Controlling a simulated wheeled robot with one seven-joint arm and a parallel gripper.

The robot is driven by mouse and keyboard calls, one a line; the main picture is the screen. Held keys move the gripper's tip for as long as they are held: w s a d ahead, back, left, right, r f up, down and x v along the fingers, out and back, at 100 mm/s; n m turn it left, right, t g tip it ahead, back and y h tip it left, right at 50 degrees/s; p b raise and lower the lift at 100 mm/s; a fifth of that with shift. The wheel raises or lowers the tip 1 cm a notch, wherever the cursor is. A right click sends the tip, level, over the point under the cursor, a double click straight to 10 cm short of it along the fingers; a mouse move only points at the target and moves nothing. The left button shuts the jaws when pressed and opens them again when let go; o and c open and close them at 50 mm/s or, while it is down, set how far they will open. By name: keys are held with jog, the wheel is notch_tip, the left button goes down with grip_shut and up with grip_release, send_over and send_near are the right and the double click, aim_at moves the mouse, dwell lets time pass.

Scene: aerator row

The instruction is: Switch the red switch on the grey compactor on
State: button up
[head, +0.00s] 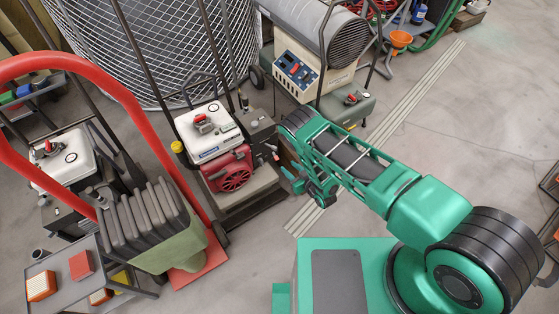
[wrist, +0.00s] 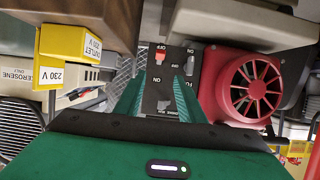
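In the wrist view, a dark control panel (wrist: 166,85) faces me with a red switch (wrist: 159,55) near its top, between OFF and ON markings. Which way the switch is tipped is too small to tell. A grey switch (wrist: 189,58) sits right of it and another grey switch (wrist: 164,105) lower down. My gripper (wrist: 162,83) is open, its green fingers apart in front of the panel, with nothing between them. In the head view, my gripper (head: 281,168) is beside the right side of the grey compactor (head: 248,190), which has a white tank and red engine. The panel is not clear there.
A red fan housing (wrist: 255,88) is right of the panel. Yellow outlet boxes (wrist: 70,45) are at the left in the wrist view. A heater (head: 300,75) stands behind, a red-handled cart (head: 200,272) at left. Bare floor (head: 455,130) lies at right.

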send_near(274, 155)
jog(key=x, duration=0.4)
jog(key=shift+w+f, duration=0.1)
jog(key=shift+w, duration=0.25)
grip_shut()
grip_release()
jog(key=shift+s, duration=0.1)
jog(key=v, duration=1)
jog(key=shift+s+d, duration=0.15)
jog(key=shift+d, duration=0.1)
